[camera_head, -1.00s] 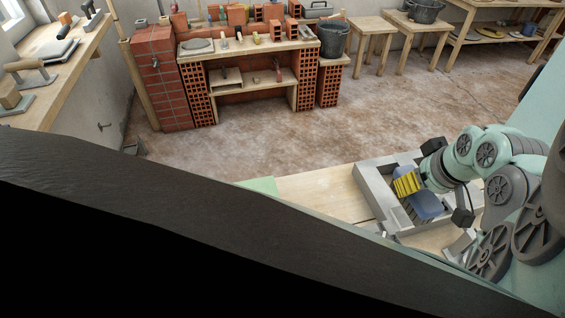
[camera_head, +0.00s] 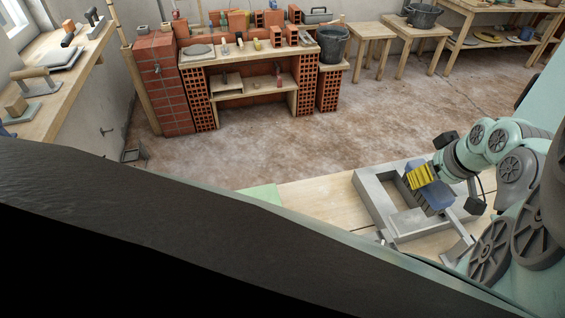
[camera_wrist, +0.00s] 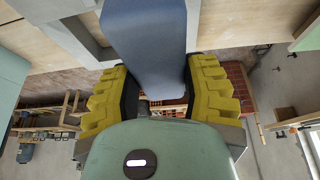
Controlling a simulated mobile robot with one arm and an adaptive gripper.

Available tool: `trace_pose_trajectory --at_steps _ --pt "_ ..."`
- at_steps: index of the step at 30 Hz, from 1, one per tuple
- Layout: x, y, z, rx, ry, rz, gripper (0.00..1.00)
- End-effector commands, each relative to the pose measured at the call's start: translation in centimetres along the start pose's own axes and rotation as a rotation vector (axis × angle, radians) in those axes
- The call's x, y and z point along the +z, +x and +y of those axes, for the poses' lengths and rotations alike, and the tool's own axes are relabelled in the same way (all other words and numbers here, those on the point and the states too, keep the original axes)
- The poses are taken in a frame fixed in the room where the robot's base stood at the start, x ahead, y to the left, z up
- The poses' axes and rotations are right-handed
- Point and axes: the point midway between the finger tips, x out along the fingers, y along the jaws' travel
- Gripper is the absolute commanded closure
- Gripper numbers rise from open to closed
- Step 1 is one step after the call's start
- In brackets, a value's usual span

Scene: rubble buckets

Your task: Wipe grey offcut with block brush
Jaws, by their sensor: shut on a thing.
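My gripper (camera_head: 421,177) has yellow padded fingers and is shut on a blue block (camera_head: 438,196), which looks like the block brush. In the wrist view the blue block (camera_wrist: 147,40) sits between the yellow fingers (camera_wrist: 150,100) and reaches up past the top edge.
The wooden bench top (camera_head: 315,198) is bare left of the grey piece, with a green patch (camera_head: 262,194) beyond. A grey metal item (camera_head: 458,245) lies close to my arm. A brick-based workbench (camera_head: 250,55), a black bucket (camera_head: 331,44) and stools stand across open floor.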

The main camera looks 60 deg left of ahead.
Motion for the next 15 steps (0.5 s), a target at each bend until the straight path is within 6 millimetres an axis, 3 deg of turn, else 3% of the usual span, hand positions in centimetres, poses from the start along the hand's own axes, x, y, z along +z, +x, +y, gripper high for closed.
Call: trace_pose_trajectory --at_steps 1,13,15 --pt "0.5 1.1 -0.1 -0.001 -0.001 0.0 0.93" --pt "2.6 6.1 -0.2 -0.001 -0.003 -0.001 0.93" --pt "3.1 4.9 -0.1 0.001 0.001 -0.001 0.93"
